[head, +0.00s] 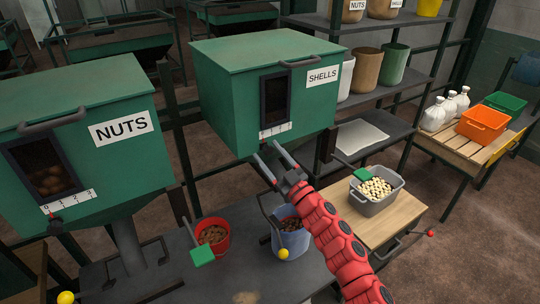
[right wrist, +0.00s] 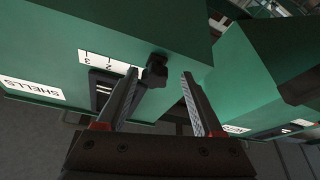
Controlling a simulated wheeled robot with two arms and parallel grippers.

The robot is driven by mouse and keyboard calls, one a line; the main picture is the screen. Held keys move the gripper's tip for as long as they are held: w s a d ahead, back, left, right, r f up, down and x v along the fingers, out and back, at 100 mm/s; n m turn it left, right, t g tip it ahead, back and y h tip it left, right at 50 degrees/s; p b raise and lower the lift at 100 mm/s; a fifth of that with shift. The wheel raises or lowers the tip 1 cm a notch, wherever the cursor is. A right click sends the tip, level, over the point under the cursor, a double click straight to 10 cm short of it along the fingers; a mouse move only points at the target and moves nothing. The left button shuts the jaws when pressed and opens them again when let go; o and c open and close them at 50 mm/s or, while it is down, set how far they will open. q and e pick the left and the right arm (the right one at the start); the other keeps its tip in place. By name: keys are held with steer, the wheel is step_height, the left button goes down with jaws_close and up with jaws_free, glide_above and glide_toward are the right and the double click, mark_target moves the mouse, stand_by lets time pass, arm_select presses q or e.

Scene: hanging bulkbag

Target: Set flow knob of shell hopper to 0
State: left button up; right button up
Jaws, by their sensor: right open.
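The green shell hopper (head: 225,85), labelled SHELLS, stands in the middle of the head view. Its white scale strip (head: 276,130) is under the dark window. In the right wrist view the scale (right wrist: 103,60) shows 3 and 2. The black flow knob (right wrist: 155,71) sits near the low-number end; the exact mark is hard to read. My right gripper (head: 269,160) is open just below and in front of the scale. In the wrist view, the knob appears between its two fingertips (right wrist: 160,76); contact cannot be seen. The knob is not clear in the head view. My left gripper is out of view.
A green nuts hopper (head: 85,110) stands at left with its own knob (head: 55,224). Below are a red bucket (head: 222,245) and a blue bucket (head: 291,243), both holding brown contents. A grey tub (head: 378,204) sits on a wooden table at right. Shelves stand behind.

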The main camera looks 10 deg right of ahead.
steer(key=shift+d, duration=0.1)
steer(key=shift+s+d+f, duration=0.1)
steer(key=shift+f, duration=0.05)
steer(key=b+v, duration=0.4)
steer(key=v, duration=1.3)
steer(key=shift+b, duration=0.4)
